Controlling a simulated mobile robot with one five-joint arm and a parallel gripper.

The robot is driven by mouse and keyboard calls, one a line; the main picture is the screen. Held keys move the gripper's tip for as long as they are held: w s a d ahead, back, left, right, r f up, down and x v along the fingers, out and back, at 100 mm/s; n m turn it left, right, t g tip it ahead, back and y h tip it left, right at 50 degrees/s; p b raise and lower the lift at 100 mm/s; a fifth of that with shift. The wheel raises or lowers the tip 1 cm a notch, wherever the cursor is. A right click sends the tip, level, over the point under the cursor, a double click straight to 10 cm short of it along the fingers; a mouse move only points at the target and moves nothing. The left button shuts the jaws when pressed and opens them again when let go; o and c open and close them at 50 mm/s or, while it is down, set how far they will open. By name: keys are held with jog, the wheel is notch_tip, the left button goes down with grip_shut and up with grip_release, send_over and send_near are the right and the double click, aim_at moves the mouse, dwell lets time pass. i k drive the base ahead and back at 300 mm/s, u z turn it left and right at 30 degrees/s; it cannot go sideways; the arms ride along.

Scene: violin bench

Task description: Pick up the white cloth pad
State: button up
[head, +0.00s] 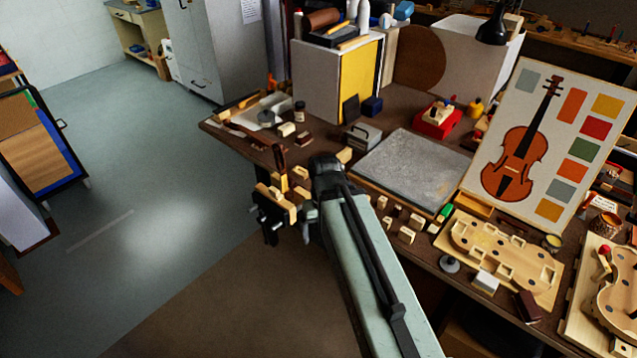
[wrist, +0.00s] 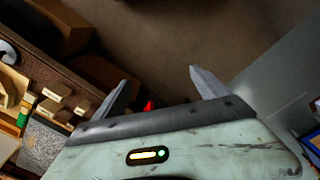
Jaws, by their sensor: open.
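A small whitish block-like piece (head: 485,283), which looks like the white cloth pad, lies near the front edge of the bench, beside the violin-shaped wooden form. I cannot tell its material for sure. The pad is not clearly visible in the wrist view. My gripper (wrist: 160,84) is open in the wrist view, its two grey fingers apart with nothing held between them. It faces brown floor beyond the bench edge.
A vise with wooden jaws (head: 276,203) juts from the bench front beside my arm. Several small wooden blocks (head: 407,235) lie in front of a grey stone slab (head: 411,168). A wooden form (head: 500,255) and dark block (head: 527,307) flank the pad. The left floor is open.

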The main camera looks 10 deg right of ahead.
aim_at(484, 281)
jog(key=z, duration=1.3)
jog(key=k, duration=1.35)
jog(key=u, duration=0.85)
jog(key=i, duration=1.7)
jog(key=z, duration=0.15)
